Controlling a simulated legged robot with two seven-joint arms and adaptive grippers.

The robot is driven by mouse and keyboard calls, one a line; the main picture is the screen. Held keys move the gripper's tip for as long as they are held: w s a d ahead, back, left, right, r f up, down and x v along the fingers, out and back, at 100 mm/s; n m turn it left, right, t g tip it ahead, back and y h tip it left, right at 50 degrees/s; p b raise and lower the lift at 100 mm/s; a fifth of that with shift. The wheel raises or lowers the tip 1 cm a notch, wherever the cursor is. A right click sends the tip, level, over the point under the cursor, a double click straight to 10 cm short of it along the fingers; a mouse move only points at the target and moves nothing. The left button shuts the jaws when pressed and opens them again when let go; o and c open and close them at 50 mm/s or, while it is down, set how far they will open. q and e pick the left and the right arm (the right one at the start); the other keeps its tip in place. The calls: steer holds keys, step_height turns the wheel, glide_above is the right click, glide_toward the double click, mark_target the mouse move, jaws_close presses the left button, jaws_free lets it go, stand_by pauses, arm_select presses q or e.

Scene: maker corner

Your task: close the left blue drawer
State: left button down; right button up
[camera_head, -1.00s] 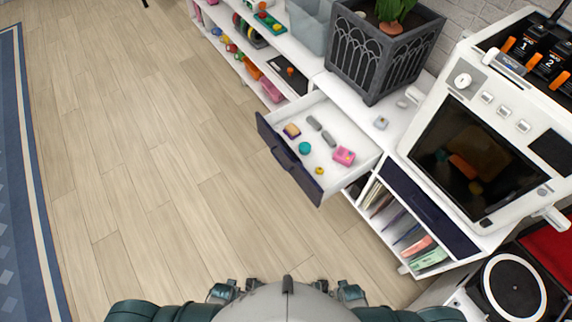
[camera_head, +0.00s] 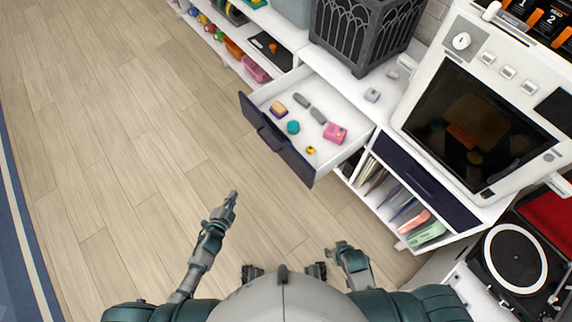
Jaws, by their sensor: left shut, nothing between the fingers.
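The left blue drawer (camera_head: 275,139) is pulled out from the white cabinet, its dark blue front facing the floor area.
A second blue drawer (camera_head: 425,182) to the right is shut, above shelves of folders (camera_head: 410,218). A white machine with a dark window (camera_head: 475,125) and a dark planter (camera_head: 365,32) stand on the cabinet top. A turntable (camera_head: 515,258) is at lower right. The wooden floor (camera_head: 120,130) is clear.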

arm_select(q)
steer(key=w+d+r+m+h+b, duration=0.1)
steer(key=w+d+r+m+h, duration=0.1)
steer(key=d+r+m+h, duration=0.25)
steer(key=m+g+h+b, duration=0.25)
steer(key=m+h, duration=0.35)
steer(key=m, duration=0.4)
glide_toward(294, 163)
steer(key=shift+g, duration=0.25)
steer(key=x, duration=0.5)
steer(key=shift+w+d+r, duration=0.25)
steer(key=shift+r, duration=0.05)
steer(key=shift+x, duration=0.8)
arm_select(e)
steer(key=w+a+r+t+y, duration=0.1)
steer(key=w+r+t, duration=0.2)
steer(key=r, duration=0.7)
steer(key=shift+w+a+r+t, duration=0.3)
steer(key=shift+w+t, duration=0.1)
steer(key=shift+w, duration=0.55)
arm_select(q)
steer(key=shift+w, duration=0.1)
arm_select(e)
steer(key=shift+w, duration=0.1)
